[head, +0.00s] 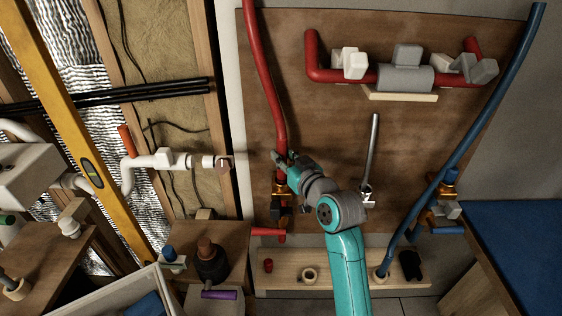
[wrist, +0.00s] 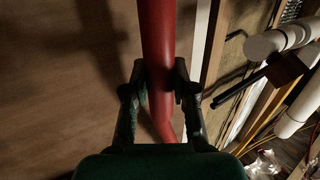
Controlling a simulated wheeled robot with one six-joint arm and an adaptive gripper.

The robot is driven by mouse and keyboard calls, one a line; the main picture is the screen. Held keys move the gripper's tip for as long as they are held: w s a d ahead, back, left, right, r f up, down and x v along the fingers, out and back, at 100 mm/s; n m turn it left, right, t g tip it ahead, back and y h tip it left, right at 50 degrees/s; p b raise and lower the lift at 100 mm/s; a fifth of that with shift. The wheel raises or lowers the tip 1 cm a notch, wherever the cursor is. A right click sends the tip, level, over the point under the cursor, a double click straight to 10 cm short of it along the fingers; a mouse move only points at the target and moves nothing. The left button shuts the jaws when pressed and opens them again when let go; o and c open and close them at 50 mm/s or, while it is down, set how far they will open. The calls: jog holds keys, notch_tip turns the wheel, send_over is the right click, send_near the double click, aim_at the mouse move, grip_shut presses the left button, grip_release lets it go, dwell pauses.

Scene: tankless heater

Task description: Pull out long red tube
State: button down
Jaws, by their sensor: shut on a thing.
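The long red tube (head: 262,70) runs down the left part of the brown board from the top edge of the head view. Its lower end meets a brass and dark valve fitting (head: 281,190); the exact joint is partly hidden by my gripper. My gripper (head: 282,160) is at the tube's lower part, just above the fitting. In the wrist view, the red tube (wrist: 157,40) passes between the two dark fingers of my gripper (wrist: 160,85), which are shut around it. The tube bends slightly below the fingers.
A thick red pipe (head: 330,74) with grey and white fittings is mounted at the upper right of the board (head: 300,130). A blue tube (head: 470,130) slants down at the right. A wooden shelf (head: 330,283) holds small parts below. White pipes (head: 160,160) stand left.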

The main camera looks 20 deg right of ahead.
aim_at(284, 138)
jog(key=shift+r, duration=0.8)
dwell(0.4)
jog(key=shift+r, duration=2.6)
